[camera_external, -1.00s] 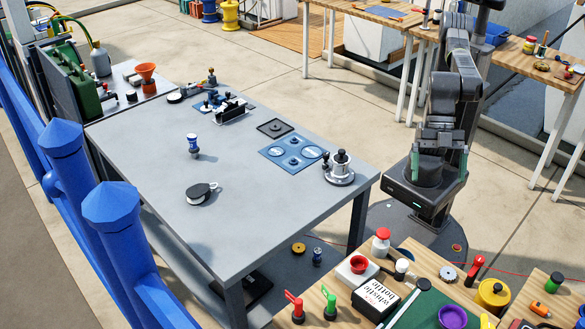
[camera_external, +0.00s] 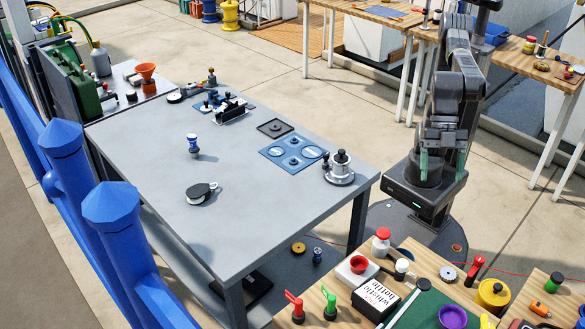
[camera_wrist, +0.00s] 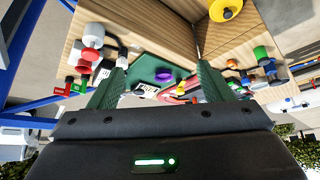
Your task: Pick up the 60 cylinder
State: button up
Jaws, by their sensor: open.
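No label "60" can be read in either view, so I cannot tell which object is the 60 cylinder. A small blue-and-white cylinder (camera_external: 193,146) stands upright on the grey table (camera_external: 150,225). A similar small blue cylinder (camera_external: 317,256) sits lower down, below the table's front right edge. My gripper (camera_external: 442,165) is right of the grey table, well apart from both. Its green fingers are spread and empty. In the wrist view, my gripper (camera_wrist: 161,71) shows open, with the wooden bench beyond it.
A blue plate (camera_external: 277,164), a silver round fitting (camera_external: 339,177) and a black-and-white pulley block (camera_external: 199,194) are on the grey table. A cluttered wooden bench (camera_external: 340,297) stands in front of me. The table's near left part is clear.

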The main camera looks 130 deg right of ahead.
jog(key=shift+c, duration=1.2)
